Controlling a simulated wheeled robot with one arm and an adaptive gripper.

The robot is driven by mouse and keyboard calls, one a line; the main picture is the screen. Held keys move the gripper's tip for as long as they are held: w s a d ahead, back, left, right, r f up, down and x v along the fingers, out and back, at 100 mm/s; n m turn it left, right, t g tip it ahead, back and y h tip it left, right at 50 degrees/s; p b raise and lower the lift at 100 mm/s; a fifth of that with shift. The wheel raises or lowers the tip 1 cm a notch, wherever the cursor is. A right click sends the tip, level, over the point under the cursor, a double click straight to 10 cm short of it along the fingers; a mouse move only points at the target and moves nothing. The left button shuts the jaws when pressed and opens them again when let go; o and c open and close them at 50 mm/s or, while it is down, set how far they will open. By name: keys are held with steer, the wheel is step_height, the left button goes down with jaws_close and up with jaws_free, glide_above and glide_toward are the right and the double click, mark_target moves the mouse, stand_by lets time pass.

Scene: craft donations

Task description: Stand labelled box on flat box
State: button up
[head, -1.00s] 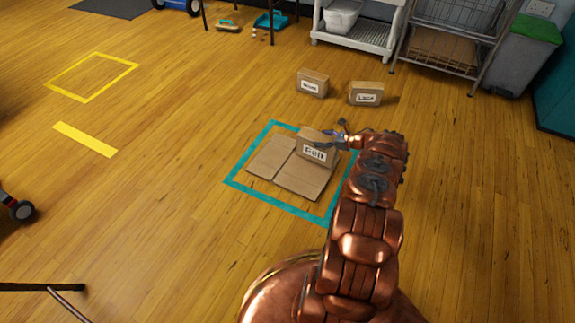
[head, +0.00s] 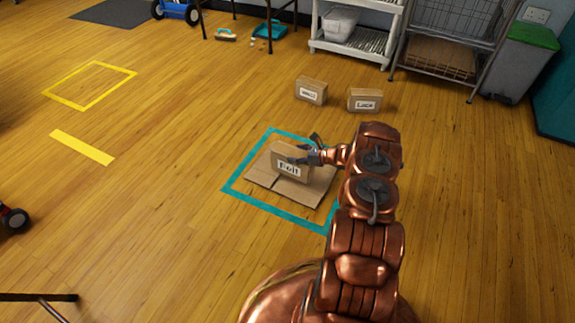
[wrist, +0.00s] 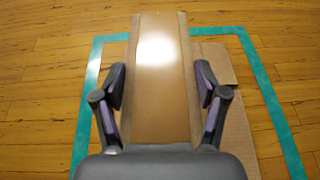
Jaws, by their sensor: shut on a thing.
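A small brown box labelled "Felt" (head: 290,163) is upright at the flattened cardboard box (head: 312,193), its label facing my body. I cannot tell whether its base touches the cardboard. The flat box lies inside a teal tape square (head: 264,213) on the floor. My gripper (head: 306,154) is shut on the Felt box near its top, from the right. In the wrist view the Felt box (wrist: 160,95) fills the space between the two fingers, and the flat box (wrist: 236,135) shows beside and below it.
Two more labelled boxes stand on the floor behind, one on the left (head: 311,90) and one marked "Lace" (head: 364,100). A white shelf (head: 350,48), a wire rack (head: 440,50) and a green-lidded bin (head: 518,62) line the back.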

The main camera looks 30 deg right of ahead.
mark_target(287, 164)
steer(key=shift+w+a+f+b, duration=0.15)
steer(key=shift+a+b, duration=0.05)
steer(key=shift+a, duration=0.45)
steer(key=shift+w+a+f+b, duration=0.1)
steer(key=shift+a+b, duration=0.05)
steer(key=shift+a, duration=0.45)
steer(key=shift+w+a, duration=0.25)
steer(key=shift+a, duration=0.55)
step_height(287, 164, down, 4)
steer(key=b, duration=0.2)
steer(key=shift+r+b, duration=0.2)
steer(key=shift+b, duration=0.1)
steer(key=shift+f+p, duration=0.2)
steer(key=shift+p, duration=0.15)
steer(key=o, duration=1.8)
steer(key=shift+f, duration=0.1)
